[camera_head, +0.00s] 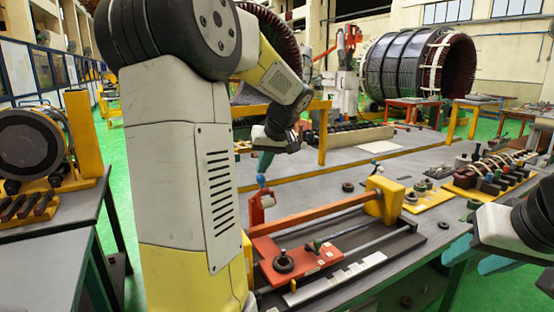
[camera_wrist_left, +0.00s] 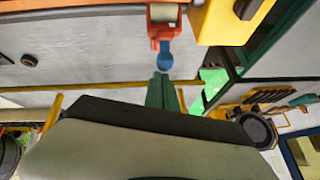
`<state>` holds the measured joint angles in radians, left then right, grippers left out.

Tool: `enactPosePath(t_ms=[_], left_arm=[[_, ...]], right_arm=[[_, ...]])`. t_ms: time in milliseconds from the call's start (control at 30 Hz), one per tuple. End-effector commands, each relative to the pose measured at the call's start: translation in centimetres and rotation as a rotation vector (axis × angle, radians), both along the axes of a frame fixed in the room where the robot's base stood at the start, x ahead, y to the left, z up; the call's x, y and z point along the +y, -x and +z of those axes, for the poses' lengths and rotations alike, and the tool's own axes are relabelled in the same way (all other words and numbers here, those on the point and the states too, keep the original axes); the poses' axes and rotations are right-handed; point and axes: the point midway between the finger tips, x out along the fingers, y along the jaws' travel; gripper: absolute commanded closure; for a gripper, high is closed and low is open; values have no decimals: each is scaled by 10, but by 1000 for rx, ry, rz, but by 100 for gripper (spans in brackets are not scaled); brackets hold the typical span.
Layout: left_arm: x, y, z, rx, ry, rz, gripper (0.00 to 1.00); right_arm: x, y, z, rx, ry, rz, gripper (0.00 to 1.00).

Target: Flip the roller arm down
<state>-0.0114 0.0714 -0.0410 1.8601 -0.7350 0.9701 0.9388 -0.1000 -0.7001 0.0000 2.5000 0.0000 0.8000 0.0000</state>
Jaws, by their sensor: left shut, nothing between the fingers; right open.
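The roller arm (camera_head: 257,207) is an orange-red bracket with a pale roller and a blue knob (camera_head: 262,180) on top. It stands upright at the left end of the long orange bar (camera_head: 320,214). In the left wrist view the bracket (camera_wrist_left: 163,29) and blue knob (camera_wrist_left: 165,57) are at the top middle. My left gripper (camera_head: 264,165), with teal fingers, is shut and empty just above the knob. Its fingertips (camera_wrist_left: 161,76) are at the knob; I cannot tell whether they touch. My right gripper (camera_head: 482,256) is open and empty at the right edge, partly out of view.
An orange plate (camera_head: 300,265) with a dark ring lies on the rail fixture in front of the bar. A yellow block (camera_head: 384,200) holds the bar's right end. Yellow trays (camera_head: 428,198) with small parts stand further right. My left arm hides the table's left part.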

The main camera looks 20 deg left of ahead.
Motion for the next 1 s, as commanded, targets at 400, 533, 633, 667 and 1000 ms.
enactPosePath(t_ms=[400, 533, 633, 667, 1000], left_arm=[[-32, 27, -22, -47, -58, 1, 100], [-38, 33, -30, -47, -58, 0, 100], [-43, 37, -36, -46, -58, 1, 100], [-44, 38, -38, -46, -58, 1, 100], [-51, 45, -52, -39, -55, 4, 100]], right_arm=[[0, 0, 0, 0, 0, 0, 55], [0, 0, 0, 0, 0, 0, 55], [0, 0, 0, 0, 0, 0, 55], [0, 0, 0, 0, 0, 0, 55], [0, 0, 0, 0, 0, 0, 55]])
